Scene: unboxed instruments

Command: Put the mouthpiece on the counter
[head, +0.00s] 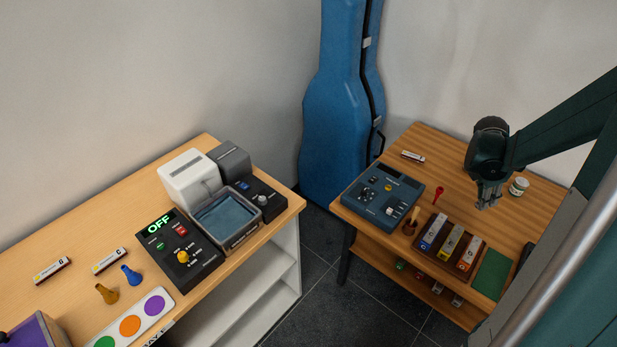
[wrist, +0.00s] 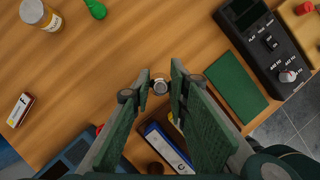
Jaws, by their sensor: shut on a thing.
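My gripper (head: 484,204) is above the wooden table (head: 448,155) on the right in the head view. In the wrist view its fingers (wrist: 160,88) are shut on a small, round, silvery piece, which looks like the mouthpiece (wrist: 160,86). Only its round end shows between the fingertips; the rest is hidden. It appears to be held above the table top, though the gap is hard to judge. The wood-topped counter (head: 100,220) with white shelves stands at the left in the head view, apart from my gripper.
Near my gripper are a tray of upright boxes (head: 450,245), a green mat (head: 492,275), a blue control box (head: 382,196) and a jar (head: 519,186). A blue instrument case (head: 335,110) stands between the tables. The counter holds a water basin (head: 228,218) and control panel (head: 180,250).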

